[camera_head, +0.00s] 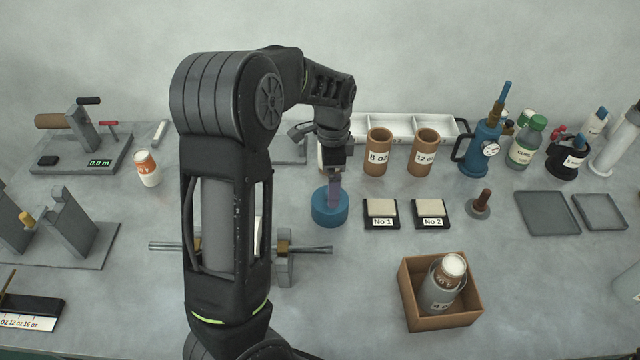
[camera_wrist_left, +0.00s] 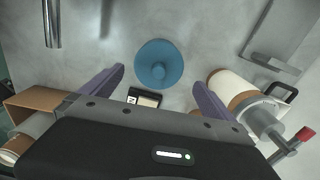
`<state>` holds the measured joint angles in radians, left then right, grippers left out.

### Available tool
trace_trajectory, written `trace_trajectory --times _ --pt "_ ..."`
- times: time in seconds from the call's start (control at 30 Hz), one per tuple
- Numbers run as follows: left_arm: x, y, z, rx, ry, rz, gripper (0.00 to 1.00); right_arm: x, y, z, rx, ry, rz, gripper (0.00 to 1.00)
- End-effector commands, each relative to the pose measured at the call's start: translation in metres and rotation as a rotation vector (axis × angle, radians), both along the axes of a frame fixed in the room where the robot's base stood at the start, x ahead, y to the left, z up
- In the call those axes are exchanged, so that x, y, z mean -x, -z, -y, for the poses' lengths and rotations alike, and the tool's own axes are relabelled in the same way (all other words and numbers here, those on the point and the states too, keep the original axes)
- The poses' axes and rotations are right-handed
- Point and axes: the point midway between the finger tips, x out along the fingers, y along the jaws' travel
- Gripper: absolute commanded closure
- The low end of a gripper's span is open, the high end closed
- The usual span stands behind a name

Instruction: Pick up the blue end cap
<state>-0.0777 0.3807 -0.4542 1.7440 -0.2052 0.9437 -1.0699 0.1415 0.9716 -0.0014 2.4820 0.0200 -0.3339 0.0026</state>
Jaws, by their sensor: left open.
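My right gripper is not in view.
Black-based blocks No 1 (camera_head: 381,215) and No 2 (camera_head: 430,215) lie close right of the cap. Brown cups (camera_head: 378,153) stand behind. A horizontal rod (camera_head: 305,248) on a stand lies in front. A brown box (camera_head: 440,318) holding a container stands front right.

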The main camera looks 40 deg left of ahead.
Motion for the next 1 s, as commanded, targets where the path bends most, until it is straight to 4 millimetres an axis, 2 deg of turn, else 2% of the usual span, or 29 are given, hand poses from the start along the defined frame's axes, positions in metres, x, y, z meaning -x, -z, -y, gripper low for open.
trace_trajectory --times 0.33,0.6,0.87,1.0 --pt "0.000 0.002 0.000 0.001 0.000 -0.001 0.00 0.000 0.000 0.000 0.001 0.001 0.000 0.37" --pt "0.000 0.025 0.000 0.000 0.000 -0.001 0.00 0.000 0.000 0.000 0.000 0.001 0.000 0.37" --pt "0.000 0.026 0.000 0.000 0.000 0.000 0.00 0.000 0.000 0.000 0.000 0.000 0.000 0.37" --pt "0.001 0.034 0.000 0.001 0.000 -0.002 0.00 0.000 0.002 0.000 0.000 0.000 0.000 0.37"
